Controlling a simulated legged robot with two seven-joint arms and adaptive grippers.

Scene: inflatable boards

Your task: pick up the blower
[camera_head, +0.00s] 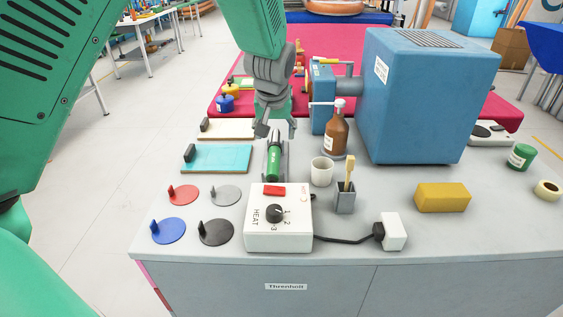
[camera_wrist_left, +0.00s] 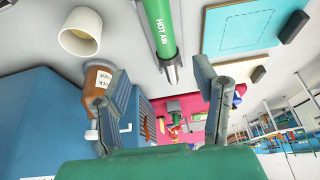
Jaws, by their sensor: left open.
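The green blower (camera_head: 274,160), a slim tube marked HOT AIR in the wrist view (camera_wrist_left: 157,30), stands behind the white heat control box (camera_head: 278,218) on the grey bench. Its metal tip points toward my left gripper (camera_head: 277,130) in the wrist view. My left gripper is open and empty, just beyond the blower in the head view. In the wrist view its two fingers (camera_wrist_left: 162,88) are spread to either side of the line of the blower, with a visible gap to it. My right gripper is in neither view.
A brown bottle (camera_head: 335,135), a white cup (camera_head: 321,172) and a brush holder (camera_head: 345,202) stand close right of the blower. A large blue machine (camera_head: 425,100) is behind them. A teal board (camera_head: 222,159) and several coloured discs with pegs (camera_head: 168,231) lie left.

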